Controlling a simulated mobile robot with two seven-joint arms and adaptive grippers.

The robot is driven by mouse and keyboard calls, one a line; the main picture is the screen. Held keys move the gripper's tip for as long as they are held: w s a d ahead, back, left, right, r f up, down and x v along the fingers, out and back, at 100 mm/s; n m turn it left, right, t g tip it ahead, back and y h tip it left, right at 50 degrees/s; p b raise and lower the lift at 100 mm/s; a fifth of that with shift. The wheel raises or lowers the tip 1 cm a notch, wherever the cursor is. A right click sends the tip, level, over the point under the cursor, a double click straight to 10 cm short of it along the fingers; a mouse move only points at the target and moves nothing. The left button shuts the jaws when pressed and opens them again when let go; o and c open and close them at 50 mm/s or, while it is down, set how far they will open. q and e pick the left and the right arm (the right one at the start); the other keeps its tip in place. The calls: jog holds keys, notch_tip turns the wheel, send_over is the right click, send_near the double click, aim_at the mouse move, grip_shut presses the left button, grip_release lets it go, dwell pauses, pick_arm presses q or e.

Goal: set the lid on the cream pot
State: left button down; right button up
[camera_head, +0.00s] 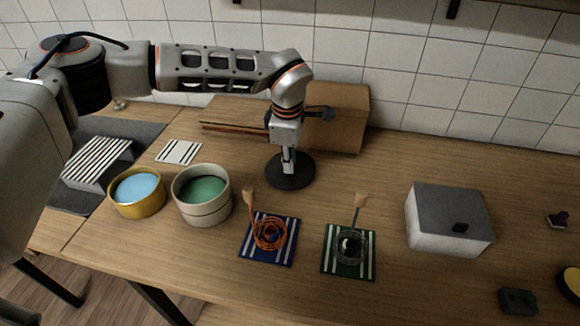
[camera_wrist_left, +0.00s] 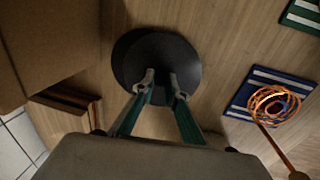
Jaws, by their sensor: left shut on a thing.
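The lid (camera_head: 291,176) is a dark round disc, to the right of the cream pot and in front of the cardboard box. It also shows in the left wrist view (camera_wrist_left: 185,52). My left gripper (camera_head: 288,168) points down over its middle and is shut on it; the fingers hide the part they grip. In the left wrist view the fingertips (camera_wrist_left: 162,80) meet at the disc's middle. I cannot tell whether the lid touches the table. The cream pot (camera_head: 205,212) stands upright, open at the top, with green inside. My right gripper is not in view.
A yellow pot (camera_head: 137,208) with blue inside stands close left of the cream pot. A blue striped mat (camera_head: 283,255) and a green striped mat (camera_head: 333,271) carry wire whisks. A cardboard box (camera_head: 345,115) stands behind; a grey-lidded white box (camera_head: 432,235) is right.

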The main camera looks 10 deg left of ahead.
pick_arm(q)
jog(key=shift+r+p, duration=1.9)
jog(key=shift+r, duration=1.05)
